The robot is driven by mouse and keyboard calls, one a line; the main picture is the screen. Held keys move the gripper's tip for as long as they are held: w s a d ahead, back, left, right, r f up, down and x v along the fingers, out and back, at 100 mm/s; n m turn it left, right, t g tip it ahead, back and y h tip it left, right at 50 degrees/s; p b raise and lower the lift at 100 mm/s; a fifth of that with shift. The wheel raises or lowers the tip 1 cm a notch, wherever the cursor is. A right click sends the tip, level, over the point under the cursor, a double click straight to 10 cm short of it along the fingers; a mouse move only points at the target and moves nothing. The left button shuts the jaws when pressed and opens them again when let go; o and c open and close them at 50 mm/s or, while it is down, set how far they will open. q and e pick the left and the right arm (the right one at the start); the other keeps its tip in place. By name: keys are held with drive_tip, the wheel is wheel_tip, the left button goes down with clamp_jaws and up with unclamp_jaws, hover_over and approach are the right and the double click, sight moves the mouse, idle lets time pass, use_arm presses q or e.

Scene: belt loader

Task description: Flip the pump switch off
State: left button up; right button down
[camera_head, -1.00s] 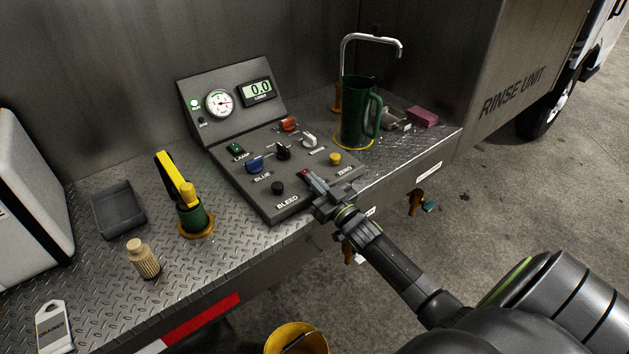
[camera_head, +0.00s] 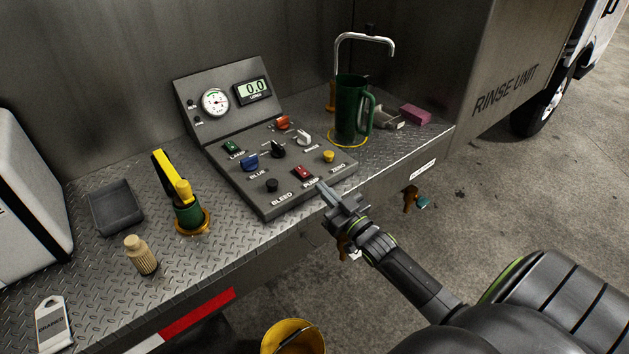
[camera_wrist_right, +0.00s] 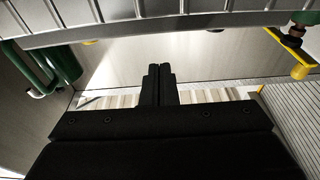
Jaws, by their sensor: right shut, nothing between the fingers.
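The red pump switch (camera_head: 302,173) sits on the sloped grey control panel (camera_head: 236,180), just above the label PUMP. My right gripper (camera_head: 321,186) is shut and empty. Its fingertips are just off the panel's front edge, to the lower right of the switch and apart from it. The shut fingers also show in the right wrist view (camera_wrist_right: 159,72), where the switch cannot be made out. The small run lamp (camera_head: 190,103) beside the round gauge (camera_head: 215,102) looks dark. My left gripper is out of view.
Blue (camera_head: 250,162), black (camera_head: 271,185) and yellow (camera_head: 329,156) controls surround the switch. The display (camera_head: 253,91) reads 0.0. A green jug (camera_head: 350,110) stands under the tap, right of the panel. A yellow bucket (camera_head: 293,338) is below the deck edge.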

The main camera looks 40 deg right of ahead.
drive_tip(key=s, duration=0.1)
drive_tip(key=s+f, duration=0.1)
drive_tip(key=s, duration=0.1)
drive_tip(key=shift+d+f, duration=0.1)
drive_tip(key=shift+f, duration=0.15)
idle(0.4)
drive_tip(key=s+d+f+m+g+h, duration=0.1)
drive_tip(key=s+f+g, duration=0.3)
drive_tip(key=f, duration=0.7)
drive_tip(key=s+f+g+h, duration=0.15)
drive_tip(key=s+f, duration=0.35)
drive_tip(key=f, duration=0.5)
drive_tip(key=s+d+f+m+g+h, duration=0.1)
drive_tip(key=s+f+g, duration=0.35)
drive_tip(key=f, duration=0.65)
drive_tip(key=s+a+f+g, duration=0.3)
drive_tip(key=s+f, duration=0.2)
drive_tip(key=s, duration=0.5)
drive_tip(key=s+a+f+g, duration=0.3)
drive_tip(key=s+f, duration=0.3)
drive_tip(key=s, duration=0.4)
drive_tip(key=s+a+f+g+y, duration=0.1)
drive_tip(key=s+a+f+g, duration=0.2)
drive_tip(key=s, duration=0.7)
wheel_tip(320, 180, down, 3)
drive_tip(key=shift+a+r+n, duration=0.1)
drive_tip(key=shift+a+n, duration=0.2)
